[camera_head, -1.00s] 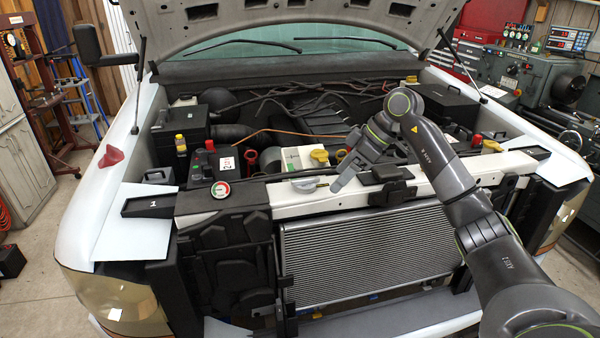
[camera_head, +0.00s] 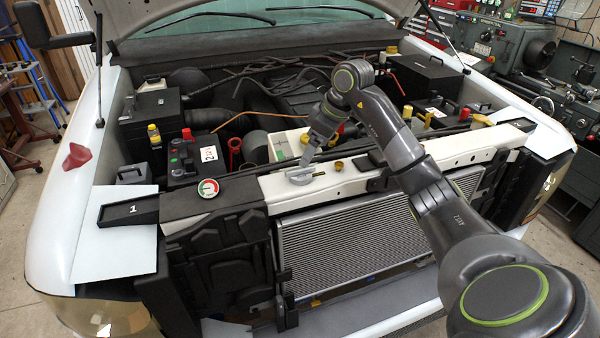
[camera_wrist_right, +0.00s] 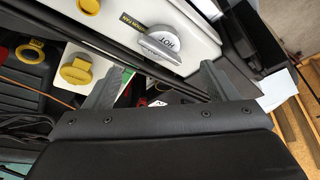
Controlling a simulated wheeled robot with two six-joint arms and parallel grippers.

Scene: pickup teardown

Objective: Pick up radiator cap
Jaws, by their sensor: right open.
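The radiator cap (camera_head: 303,175) is a grey, winged cap on the white front crossmember, above the radiator. In the right wrist view the cap (camera_wrist_right: 162,44) shows the word HOT and lies just ahead of the fingers. My right gripper (camera_head: 306,158) is just behind and above the cap in the head view, pointing down. In the right wrist view the gripper (camera_wrist_right: 155,82) is open with nothing between its fingers. The cap appears apart from both fingers. My left gripper is not in view.
A yellow cap (camera_wrist_right: 76,70) sits near one finger in the wrist view. The white crossmember (camera_head: 385,172) runs across the front. The battery (camera_head: 190,165) and hoses crowd the bay behind.

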